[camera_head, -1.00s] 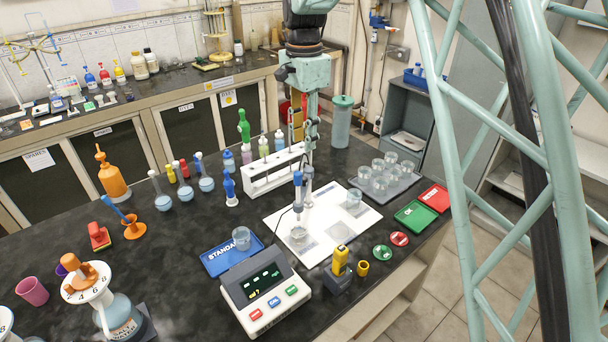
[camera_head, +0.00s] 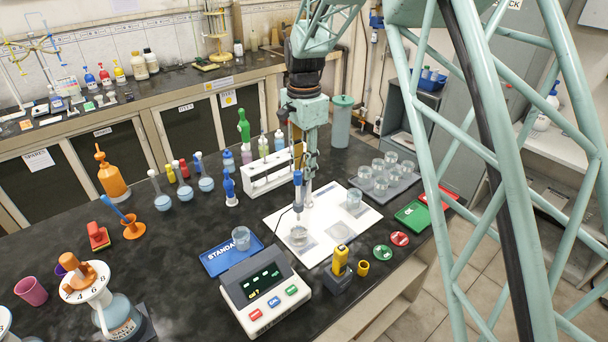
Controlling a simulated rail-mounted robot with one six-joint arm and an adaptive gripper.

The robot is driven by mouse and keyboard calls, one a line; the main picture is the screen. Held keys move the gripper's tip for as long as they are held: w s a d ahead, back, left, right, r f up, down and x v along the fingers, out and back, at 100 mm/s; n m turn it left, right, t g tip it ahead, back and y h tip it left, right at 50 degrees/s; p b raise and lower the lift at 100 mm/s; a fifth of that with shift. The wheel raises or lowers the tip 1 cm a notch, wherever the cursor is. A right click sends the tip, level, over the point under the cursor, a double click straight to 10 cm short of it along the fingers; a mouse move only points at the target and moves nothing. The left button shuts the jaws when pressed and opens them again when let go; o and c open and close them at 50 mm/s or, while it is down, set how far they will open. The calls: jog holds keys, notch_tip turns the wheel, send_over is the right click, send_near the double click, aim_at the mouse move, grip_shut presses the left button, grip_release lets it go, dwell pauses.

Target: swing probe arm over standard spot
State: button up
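The probe (camera_head: 298,194) has a blue top and hangs beside a grey post on the white board. Its tip is over a small glass beaker (camera_head: 298,233) on that board. The blue standard mat (camera_head: 218,262) lies to the left behind the meter, with a glass beaker (camera_head: 241,238) on it. My gripper (camera_head: 309,172) points down behind the probe, close to the top of the post. Whether it touches the post or probe arm cannot be told. Its fingers are seen nearly edge-on, and whether they are open is unclear.
A meter (camera_head: 264,290) with coloured buttons stands in front. A white tube rack (camera_head: 272,174) is just left of my gripper. Another beaker (camera_head: 354,199) is on the board's right, with a tray (camera_head: 396,184) of beakers behind. A yellow device (camera_head: 339,262) stands at the front edge.

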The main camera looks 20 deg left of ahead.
aim_at(304, 185)
jog(key=shift+f, duration=1.6)
grip_shut()
